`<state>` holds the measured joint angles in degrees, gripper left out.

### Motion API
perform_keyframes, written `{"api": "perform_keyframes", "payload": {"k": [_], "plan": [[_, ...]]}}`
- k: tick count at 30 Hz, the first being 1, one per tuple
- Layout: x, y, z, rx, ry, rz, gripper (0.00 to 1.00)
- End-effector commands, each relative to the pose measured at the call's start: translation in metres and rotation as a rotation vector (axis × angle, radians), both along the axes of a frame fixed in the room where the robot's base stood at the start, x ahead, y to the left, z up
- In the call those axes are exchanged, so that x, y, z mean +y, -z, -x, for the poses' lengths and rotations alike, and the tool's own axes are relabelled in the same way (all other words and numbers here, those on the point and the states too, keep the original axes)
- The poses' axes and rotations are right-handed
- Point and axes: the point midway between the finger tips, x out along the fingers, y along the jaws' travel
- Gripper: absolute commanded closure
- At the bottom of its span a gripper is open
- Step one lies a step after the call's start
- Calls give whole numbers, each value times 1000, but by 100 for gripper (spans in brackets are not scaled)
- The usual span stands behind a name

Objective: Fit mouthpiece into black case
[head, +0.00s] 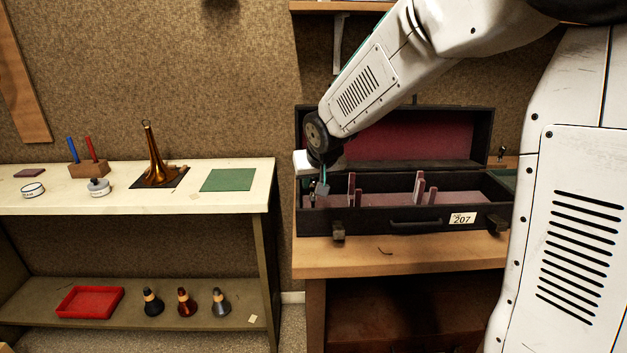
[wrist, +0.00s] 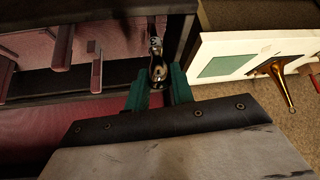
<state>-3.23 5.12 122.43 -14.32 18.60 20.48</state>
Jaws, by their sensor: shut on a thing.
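The black case (head: 377,222) stands open on the wooden bench, its lid tilted up at the back, with pink lining and a tag reading 207. My gripper (head: 322,186) is at the case's left end, low over the interior. In the wrist view my gripper (wrist: 158,88) has its teal fingers shut on the shiny metal mouthpiece (wrist: 158,65). The mouthpiece points away from the fingers, beside the case's end wall. I cannot tell whether its tip touches the case floor. In the head view the mouthpiece is too small to make out clearly.
Upright pink dividers (head: 419,188) stand inside the case. On the left, a white bench (head: 120,205) holds a brass horn (head: 155,165), a green mat (head: 228,180) and small tools. A shelf below holds a red tray (head: 90,302) and three mutes.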

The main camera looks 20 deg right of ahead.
Motion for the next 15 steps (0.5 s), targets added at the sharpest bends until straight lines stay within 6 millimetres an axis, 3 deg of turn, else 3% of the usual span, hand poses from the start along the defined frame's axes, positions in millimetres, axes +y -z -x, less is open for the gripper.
{"api": "perform_keyframes", "payload": {"k": [15], "plan": [[0, 4, 0, 0, 0, 0, 96]]}}
